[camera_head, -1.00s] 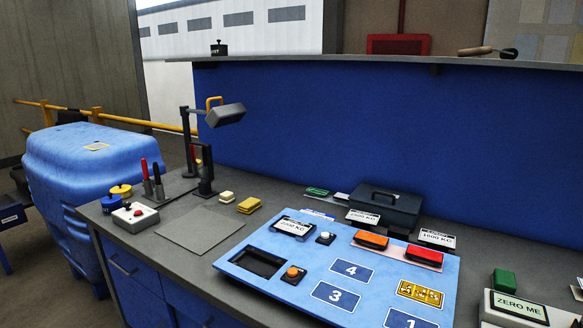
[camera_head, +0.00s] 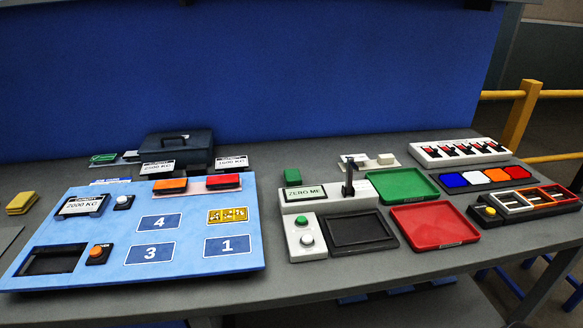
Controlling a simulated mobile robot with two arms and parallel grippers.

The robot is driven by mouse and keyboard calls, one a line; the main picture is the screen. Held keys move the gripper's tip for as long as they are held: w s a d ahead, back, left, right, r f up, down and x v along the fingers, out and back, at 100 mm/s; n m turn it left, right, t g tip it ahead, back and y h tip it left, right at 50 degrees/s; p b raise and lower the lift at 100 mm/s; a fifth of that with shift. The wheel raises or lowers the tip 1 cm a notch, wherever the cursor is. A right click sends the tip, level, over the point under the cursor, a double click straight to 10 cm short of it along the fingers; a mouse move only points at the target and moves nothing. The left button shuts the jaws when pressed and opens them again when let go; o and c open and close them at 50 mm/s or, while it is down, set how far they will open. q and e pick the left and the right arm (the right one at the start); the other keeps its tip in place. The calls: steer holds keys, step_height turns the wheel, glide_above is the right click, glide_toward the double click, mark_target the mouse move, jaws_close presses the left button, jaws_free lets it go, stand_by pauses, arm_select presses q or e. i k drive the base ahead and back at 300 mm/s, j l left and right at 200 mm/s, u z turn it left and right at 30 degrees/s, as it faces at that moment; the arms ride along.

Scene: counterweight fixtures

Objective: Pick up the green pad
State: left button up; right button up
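A small green pad (camera_head: 292,176) lies on the grey bench behind the left end of the ZERO ME display unit (camera_head: 302,194). A larger green tray (camera_head: 402,186) lies flat to the right of that unit. A thin green item (camera_head: 103,159) lies at the far left, near the dark toolbox. Neither of my grippers shows in the view.
The blue panel (camera_head: 190,268) carries an orange pad (camera_head: 170,186) and a red pad (camera_head: 223,181). A dark toolbox (camera_head: 180,146) stands behind it. A red tray (camera_head: 434,224), colored squares (camera_head: 477,179) and a switch strip (camera_head: 458,151) fill the right. A yellow pad (camera_head: 21,202) lies left.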

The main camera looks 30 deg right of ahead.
mark_target(292, 177)
steer(key=z, duration=1.05)
